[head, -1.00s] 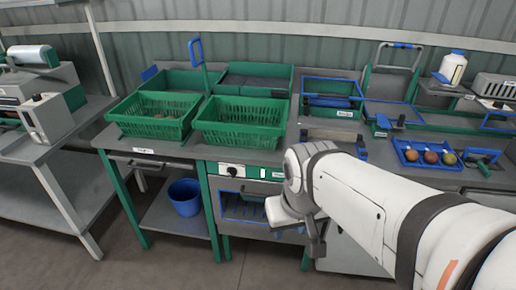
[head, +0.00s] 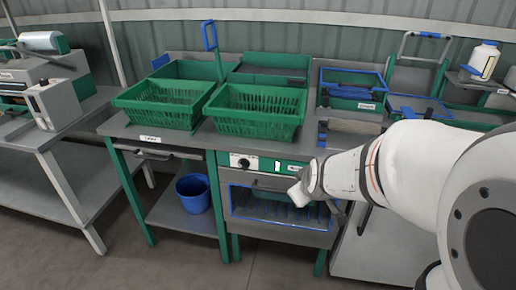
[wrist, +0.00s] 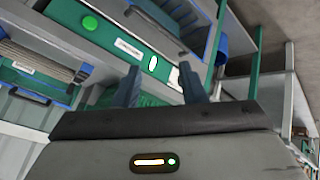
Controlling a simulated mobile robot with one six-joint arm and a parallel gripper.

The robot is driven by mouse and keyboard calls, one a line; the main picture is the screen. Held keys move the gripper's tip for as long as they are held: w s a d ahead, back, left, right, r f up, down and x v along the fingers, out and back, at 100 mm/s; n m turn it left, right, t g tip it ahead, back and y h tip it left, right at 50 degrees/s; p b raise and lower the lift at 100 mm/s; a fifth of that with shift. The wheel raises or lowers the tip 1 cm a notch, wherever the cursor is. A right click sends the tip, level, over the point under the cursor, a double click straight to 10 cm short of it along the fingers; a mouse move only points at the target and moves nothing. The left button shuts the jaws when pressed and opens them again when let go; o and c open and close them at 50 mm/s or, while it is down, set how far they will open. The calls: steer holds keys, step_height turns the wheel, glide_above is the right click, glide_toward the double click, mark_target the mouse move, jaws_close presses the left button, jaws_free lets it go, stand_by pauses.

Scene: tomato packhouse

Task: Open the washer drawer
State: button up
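The washer is the grey unit with a green control panel (head: 262,163) carrying a knob and a white light. Below the panel is the washer drawer (head: 232,212), with a blue-framed window and a bar handle along its top; it looks shut. My gripper (wrist: 158,70) is open and empty, its two dark fingers apart in the wrist view. There the green panel (wrist: 113,33) lies beyond the fingertips, and the dark handle bar (wrist: 152,28) runs beside it. In the head view my wrist hides the drawer's upper right, and contact with the handle cannot be told.
Green crates (head: 256,112) stand on the worktop above the washer. A blue bucket (head: 193,194) sits on the lower shelf to the left. A grey side table (head: 60,133) with a machine stands far left. The floor before the washer is clear.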

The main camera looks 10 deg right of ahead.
steer(key=w+f+n+t+b, duration=0.55)
steer(key=w+f+b, duration=0.45)
steer(key=f, duration=0.4)
steer(key=n+t+y+b, duration=0.2)
steer(key=n+t+b, duration=0.4)
steer(key=n+b, duration=0.2)
glide_toward(280, 192)
steer(key=w, duration=0.8)
steer(key=w+r, duration=0.1)
steer(key=w, duration=0.1)
steer(key=shift+w+a, duration=0.25)
steer(key=shift+w, duration=0.1)
steer(key=shift+f, duration=0.1)
jaws_close()
